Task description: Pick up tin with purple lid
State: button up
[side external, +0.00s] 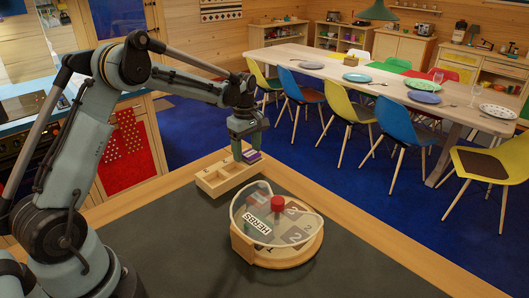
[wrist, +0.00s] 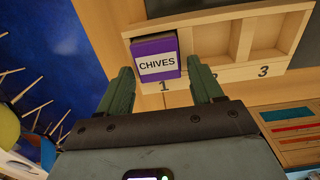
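The purple-topped tin (wrist: 155,57) carries a white label reading CHIVES. In the wrist view it sits at the compartment marked 1 of a pale wooden rack (wrist: 270,58). In the side view the tin (side external: 252,155) shows as a small purple patch at the far end of the rack (side external: 212,187), partly hidden by my gripper (side external: 247,148). In the wrist view my gripper (wrist: 160,82) is open, with its two green fingers apart, one towards each side of the tin. I cannot tell whether either finger touches it. Nothing shows as held.
A round wooden box with a clear cover, a red knob (side external: 278,204) and a HERBS label stands in front of the rack. The other rack compartments in view look empty. The dark worktop (side external: 175,240) is clear to the left. The dining table (side external: 345,72) is well beyond.

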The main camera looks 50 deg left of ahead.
jog(key=c, duration=0.9)
jog(key=shift+o, duration=0.2)
jog(key=shift+r, duration=0.1)
